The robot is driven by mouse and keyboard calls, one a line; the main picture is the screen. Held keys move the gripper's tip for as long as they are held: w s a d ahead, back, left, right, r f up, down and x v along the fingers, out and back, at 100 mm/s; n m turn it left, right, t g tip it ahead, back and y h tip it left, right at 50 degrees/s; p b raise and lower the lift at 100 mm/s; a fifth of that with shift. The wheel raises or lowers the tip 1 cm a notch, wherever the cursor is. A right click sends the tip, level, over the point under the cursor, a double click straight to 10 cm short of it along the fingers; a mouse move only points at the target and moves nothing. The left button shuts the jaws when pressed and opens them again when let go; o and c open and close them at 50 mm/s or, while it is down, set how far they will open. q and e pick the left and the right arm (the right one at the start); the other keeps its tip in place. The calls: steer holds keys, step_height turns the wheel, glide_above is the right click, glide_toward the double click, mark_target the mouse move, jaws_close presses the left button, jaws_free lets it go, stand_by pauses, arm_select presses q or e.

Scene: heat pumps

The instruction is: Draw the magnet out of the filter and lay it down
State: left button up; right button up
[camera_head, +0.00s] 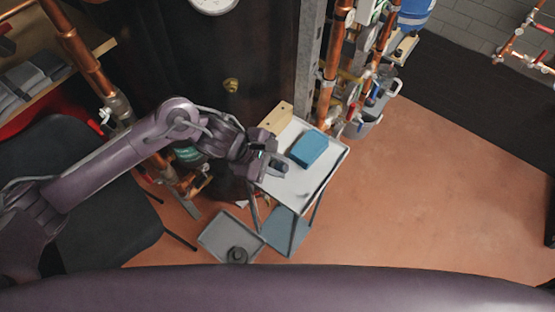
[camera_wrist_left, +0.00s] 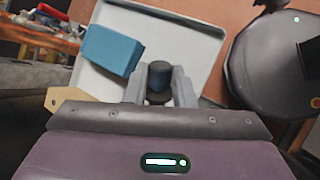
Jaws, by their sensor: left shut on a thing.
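My left gripper (camera_head: 272,166) is above the near left part of the trolley's white top tray (camera_head: 291,188). In the left wrist view my left gripper (camera_wrist_left: 160,84) is shut on a short dark cylinder with a black cap, which looks like the magnet (camera_wrist_left: 159,76). The magnet stands between the two grey fingers, with the pale tray (camera_wrist_left: 196,28) behind it. Whether it touches the tray I cannot tell. In the head view the gripper mostly hides it. A green rounded part on the pipework (camera_head: 188,155) is partly behind my arm; I cannot tell if it is the filter.
A blue box (camera_head: 309,148) lies on the tray, beside the gripper in the left wrist view (camera_wrist_left: 111,50). A wooden block (camera_head: 277,117) is at the tray's back left. Copper pipes (camera_head: 334,62) rise behind. A floor tray (camera_head: 217,233) stands below. The tray's near right is bare.

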arm_select(q)
steer(key=shift+f, duration=0.2)
steer(key=o, duration=1)
arm_select(e)
steer(key=shift+a+f, duration=0.1)
steer(key=shift+a, duration=0.2)
steer(key=shift+d, duration=0.2)
arm_select(q)
step_height(320, 180, up, 11)
steer(key=p, duration=0.4)
steer(key=shift+p, duration=0.35)
arm_select(e)
steer(key=r, duration=0.4)
steer(key=shift+a+r, duration=0.25)
steer(key=shift+r, duration=0.15)
